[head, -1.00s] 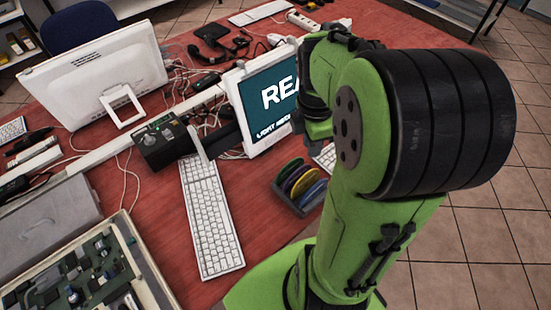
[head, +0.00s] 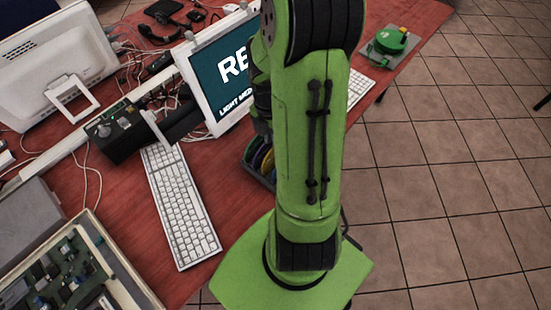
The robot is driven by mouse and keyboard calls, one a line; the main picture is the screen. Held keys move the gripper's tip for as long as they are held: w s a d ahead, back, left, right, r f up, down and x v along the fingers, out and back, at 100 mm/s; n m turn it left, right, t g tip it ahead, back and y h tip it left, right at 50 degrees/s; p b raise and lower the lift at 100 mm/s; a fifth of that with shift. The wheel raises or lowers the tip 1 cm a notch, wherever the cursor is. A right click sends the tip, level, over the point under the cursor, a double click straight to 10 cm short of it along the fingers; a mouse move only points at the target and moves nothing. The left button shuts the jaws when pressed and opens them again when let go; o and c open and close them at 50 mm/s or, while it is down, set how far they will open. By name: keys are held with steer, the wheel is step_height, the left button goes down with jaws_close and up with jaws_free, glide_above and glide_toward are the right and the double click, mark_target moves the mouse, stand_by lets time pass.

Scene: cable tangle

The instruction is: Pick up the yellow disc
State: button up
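The yellow disc (head: 268,164) stands on edge in a small dark rack (head: 256,175) on the red table, just left of my green arm. Only a sliver of the disc shows, and my arm hides the rest. A green disc (head: 251,149) and a purple-blue disc (head: 260,156) stand beside it in the rack. My gripper is not visible, as my own arm links cover that area.
A white keyboard (head: 180,205) lies left of the rack. A lit screen (head: 222,75) stands behind it, and a black control box (head: 118,135) with cables is farther left. A green device (head: 390,42) sits near the table's right edge. Tiled floor is open at right.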

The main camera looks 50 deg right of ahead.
step_height(320, 180, down, 3)
steer(key=shift+s+d+b, duration=0.1)
steer(key=shift+b, duration=0.2)
steer(key=shift+c, duration=0.4)
jaws_close()
step_height(320, 180, up, 10)
steer(key=p, duration=0.3)
steer(key=shift+r, duration=0.15)
